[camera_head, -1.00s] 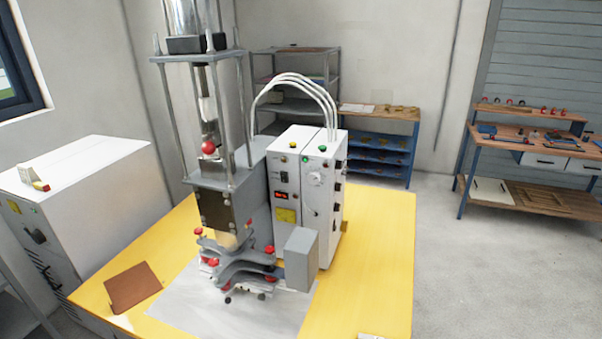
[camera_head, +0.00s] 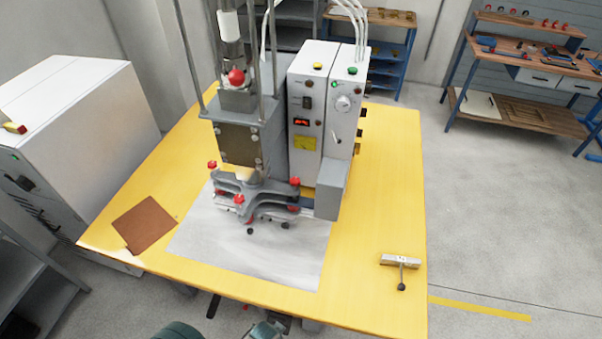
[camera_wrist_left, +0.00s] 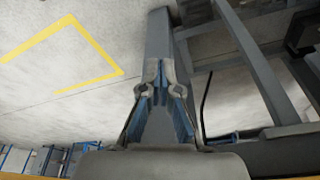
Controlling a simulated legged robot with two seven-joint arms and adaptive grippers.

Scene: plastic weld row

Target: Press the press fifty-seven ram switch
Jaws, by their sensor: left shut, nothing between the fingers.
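The press (camera_head: 240,125) stands on a yellow table (camera_head: 385,220), with a red ball in its upper frame and a grey clamp fixture below. Beside it is a white control box (camera_head: 325,110) with yellow and green buttons on top, a red display and a dial. A small pale block with a black-knobbed lever (camera_head: 401,262) lies near the table's front right. I cannot tell which of these is the ram switch. My left gripper (camera_wrist_left: 161,75) is shut and empty in the left wrist view, among grey beams above the floor. My right gripper is not in view.
A brown square plate (camera_head: 145,224) lies at the table's left. A white cabinet (camera_head: 80,110) stands to the left. A workbench (camera_head: 530,60) and shelves are behind. The table right of the press is mostly clear. A yellow line (camera_head: 480,308) marks the floor.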

